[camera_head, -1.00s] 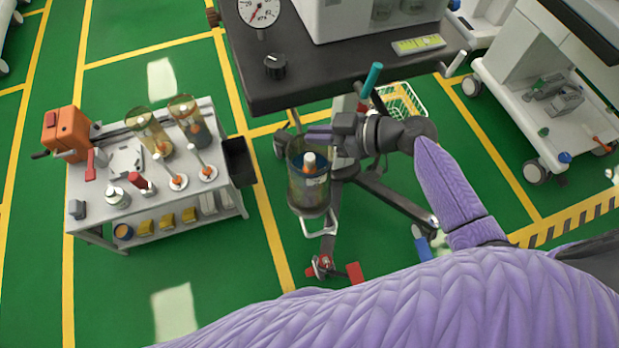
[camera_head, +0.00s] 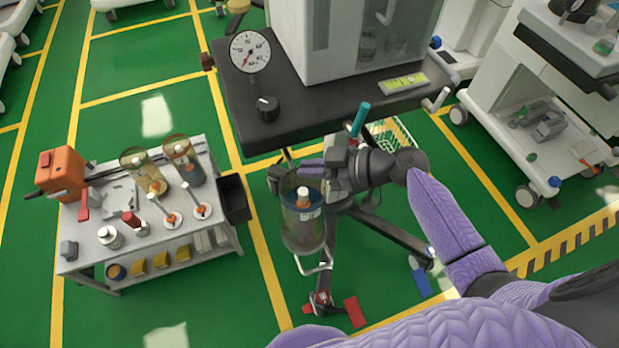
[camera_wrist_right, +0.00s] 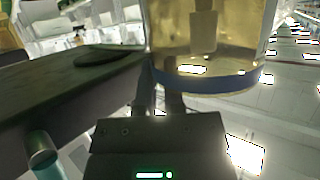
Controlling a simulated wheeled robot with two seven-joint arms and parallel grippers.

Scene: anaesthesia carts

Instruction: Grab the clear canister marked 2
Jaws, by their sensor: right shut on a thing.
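A clear, amber-tinted canister (camera_head: 303,232) with an orange and white inner part hangs in front of the dark cart top, above the floor. A small pale label shows on its side, but I cannot read a number on it. My right gripper (camera_head: 314,172) is shut on this canister near its upper part. In the right wrist view the canister (camera_wrist_right: 212,35) fills the upper middle, with a blue band at its edge, and my right gripper (camera_wrist_right: 168,98) reaches to it. Two similar canisters, one amber (camera_head: 143,172) and one darker (camera_head: 183,162), stand on the grey side cart. My left gripper is out of view.
The dark cart top (camera_head: 300,122) with a gauge (camera_head: 250,52) and a black knob (camera_head: 267,106) lies just behind the held canister. The grey side cart (camera_head: 88,252) stands at left. Cart legs are below my right gripper. Green floor is open between them.

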